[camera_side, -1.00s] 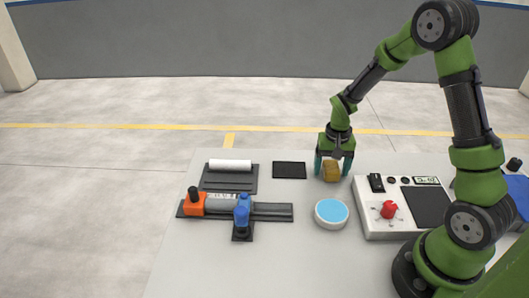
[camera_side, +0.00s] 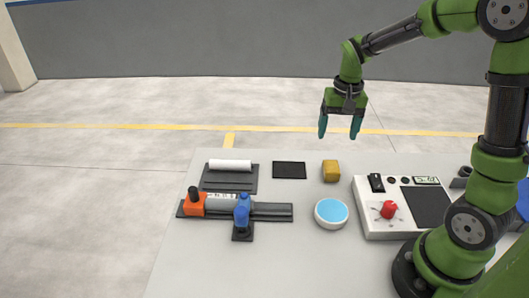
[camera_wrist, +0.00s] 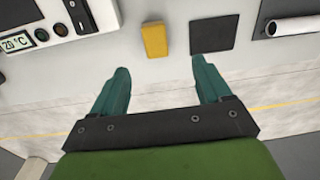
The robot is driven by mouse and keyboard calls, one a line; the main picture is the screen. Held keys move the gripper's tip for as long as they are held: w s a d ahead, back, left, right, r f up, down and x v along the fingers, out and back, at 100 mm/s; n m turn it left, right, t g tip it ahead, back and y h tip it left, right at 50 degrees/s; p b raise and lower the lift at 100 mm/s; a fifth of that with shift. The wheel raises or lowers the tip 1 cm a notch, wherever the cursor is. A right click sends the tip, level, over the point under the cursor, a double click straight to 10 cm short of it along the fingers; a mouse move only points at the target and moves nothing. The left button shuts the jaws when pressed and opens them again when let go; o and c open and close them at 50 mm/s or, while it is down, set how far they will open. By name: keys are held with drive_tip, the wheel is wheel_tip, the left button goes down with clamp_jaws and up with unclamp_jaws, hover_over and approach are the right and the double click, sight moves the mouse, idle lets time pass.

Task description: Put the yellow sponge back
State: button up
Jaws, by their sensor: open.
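The yellow sponge (camera_side: 331,171) lies on the white table near its far edge, just right of a flat black pad (camera_side: 289,170). A narrow strip of bare table separates them. My gripper (camera_side: 340,132) is open and empty, raised well above the table and the sponge, with its teal fingers apart and pointing down. In the wrist view the sponge (camera_wrist: 154,41) shows beyond the open fingers (camera_wrist: 165,80), with the black pad (camera_wrist: 214,33) to its right. Nothing touches the sponge but the table.
A white round dish with a blue top (camera_side: 331,213) stands in front of the sponge. A white control box (camera_side: 400,232) with a red knob is at the right. A clamp fixture (camera_side: 273,211) with a grey pipe and a white roll (camera_side: 230,165) are at the left.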

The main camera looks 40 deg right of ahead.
drive_tip(key=s+a+r+n+t+y, duration=0.2)
drive_tip(key=s+a+r+n+t, duration=0.2)
drive_tip(key=s+a+r, duration=0.6)
drive_tip(key=shift+s+a+r+n+t, duration=0.2)
drive_tip(key=shift+s+a+n+t, duration=0.2)
drive_tip(key=shift+s+a+t, duration=0.8)
drive_tip(key=shift+w+a, duration=0.35)
drive_tip(key=shift+a, duration=0.05)
